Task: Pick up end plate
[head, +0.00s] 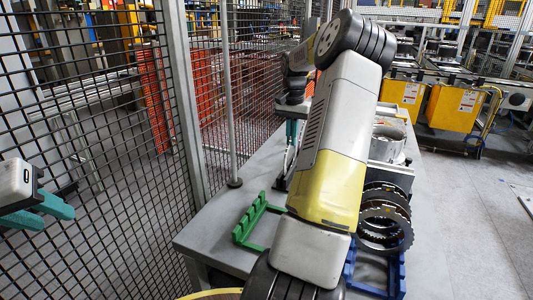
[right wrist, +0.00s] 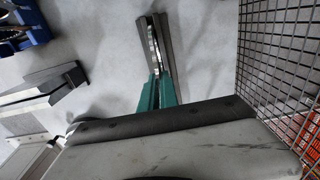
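The end plate (right wrist: 153,43) appears as a thin, shiny, edge-on strip between dark bars in the right wrist view. In the head view it is a narrow pale upright edge (head: 288,160) above a dark stand (head: 281,184), partly hidden by my right arm. My right gripper (right wrist: 158,88) has its teal fingers close together on the near end of the plate.
A green rack (head: 255,222) lies empty on the grey table (head: 215,228). A blue rack (head: 392,272) holds several toothed discs (head: 385,230) at the right. A metal housing (head: 388,143) stands behind them. A mesh fence (head: 120,150) runs close along the left.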

